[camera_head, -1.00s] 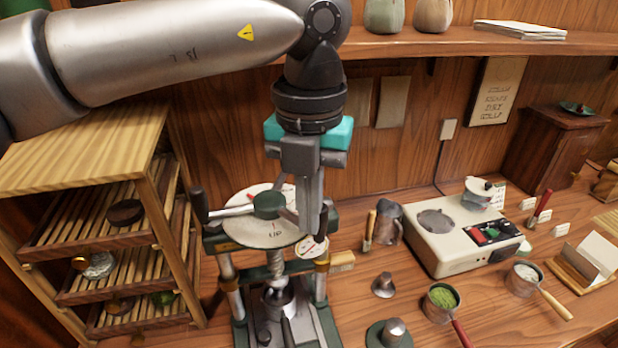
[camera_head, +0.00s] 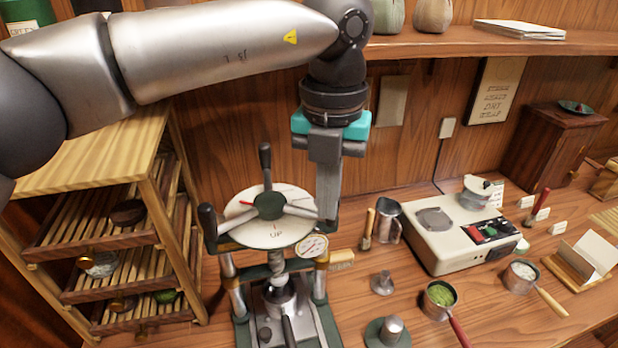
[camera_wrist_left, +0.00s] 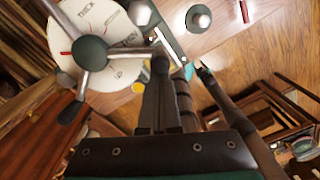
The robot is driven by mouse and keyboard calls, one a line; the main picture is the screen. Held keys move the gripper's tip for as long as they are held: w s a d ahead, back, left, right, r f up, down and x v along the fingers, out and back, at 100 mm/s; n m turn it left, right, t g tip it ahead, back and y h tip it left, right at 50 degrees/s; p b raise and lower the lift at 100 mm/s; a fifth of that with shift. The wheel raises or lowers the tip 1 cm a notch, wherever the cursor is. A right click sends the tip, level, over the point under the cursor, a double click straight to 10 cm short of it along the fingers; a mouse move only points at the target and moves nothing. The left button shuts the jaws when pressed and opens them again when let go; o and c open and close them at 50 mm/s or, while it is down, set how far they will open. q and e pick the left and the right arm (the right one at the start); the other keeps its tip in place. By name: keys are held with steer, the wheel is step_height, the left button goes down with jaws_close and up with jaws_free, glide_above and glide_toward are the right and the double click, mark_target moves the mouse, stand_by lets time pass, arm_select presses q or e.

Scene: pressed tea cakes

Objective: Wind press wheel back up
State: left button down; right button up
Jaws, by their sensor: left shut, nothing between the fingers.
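The press wheel (camera_head: 270,206) has a green hub and three metal spokes with dark knobs. It sits over a round white dial plate (camera_head: 262,236) marked "UP" on top of the green press (camera_head: 282,300). One knob points to the back and one to the front left. The third spoke runs right toward my left gripper (camera_head: 328,217), which hides its end. This gripper points down, shut and empty, at the wheel's right edge. In the left wrist view the wheel (camera_wrist_left: 90,52) lies left of the fingertips, a spoke end close to them; contact is unclear. My right gripper is not in view.
A wooden rack (camera_head: 125,208) with slatted trays stands left of the press. A small gauge (camera_head: 312,246) sits on its right front. A shelf (camera_head: 470,46) runs above.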

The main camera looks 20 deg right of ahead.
arm_select(q)
steer(key=shift+w+d+r+p, duration=0.1)
steer(key=shift+w+d+p, duration=0.55)
steer(key=shift+w+d, duration=0.4)
steer(key=shift+w, duration=0.3)
steer(key=shift+s+b, duration=0.45)
steer(key=shift+s, duration=0.3)
steer(key=shift+r+p, duration=2.55)
steer(key=shift+r, duration=1.15)
steer(key=shift+a, duration=0.2)
